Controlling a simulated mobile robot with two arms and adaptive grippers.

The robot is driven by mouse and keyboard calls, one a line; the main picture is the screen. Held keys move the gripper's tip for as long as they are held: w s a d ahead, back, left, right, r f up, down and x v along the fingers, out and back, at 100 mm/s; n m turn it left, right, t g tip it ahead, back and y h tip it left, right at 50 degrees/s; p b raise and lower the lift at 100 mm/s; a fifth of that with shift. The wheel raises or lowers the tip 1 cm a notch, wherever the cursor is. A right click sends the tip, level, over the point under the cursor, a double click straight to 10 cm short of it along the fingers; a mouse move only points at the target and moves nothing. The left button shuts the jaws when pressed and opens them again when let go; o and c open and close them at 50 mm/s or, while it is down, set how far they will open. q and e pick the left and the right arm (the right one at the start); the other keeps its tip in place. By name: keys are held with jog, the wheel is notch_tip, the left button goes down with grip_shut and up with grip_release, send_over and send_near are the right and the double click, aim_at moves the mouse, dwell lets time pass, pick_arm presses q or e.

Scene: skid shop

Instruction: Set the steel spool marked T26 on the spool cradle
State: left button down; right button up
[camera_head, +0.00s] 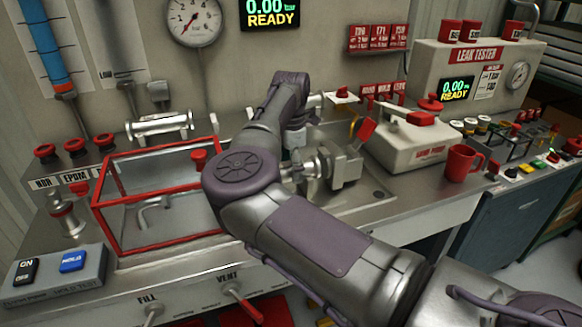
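A bright steel flanged spool (160,126) lies on its side at the back left, behind the red-framed clear box; I cannot read a mark on it. Part of another steel cylinder (316,106) shows at the back, right of my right wrist and partly hidden by it. I cannot tell which piece is T26 or which support is the cradle. My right gripper (297,148) is only partly visible below the wrist, near the steel clamp fixture (338,168). My forearm hides its fingers and anything between them. My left gripper is out of view.
The red-framed box (155,245) stands left of my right arm. A white pump unit (410,140), a red mug (462,163) and the leak tester (470,70) stand to the right. A button box (55,278) sits front left. Bare bench shows right of the fixture.

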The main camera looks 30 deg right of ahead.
dwell(0.3)
jog(key=o, duration=0.4)
jog(key=shift+f, duration=0.1)
jog(key=shift+r+p, duration=0.9)
jog(key=shift+r, duration=0.65)
jog(key=shift+r+p, duration=1.85)
jog(key=shift+r, duration=1.2)
jog(key=shift+f, duration=0.15)
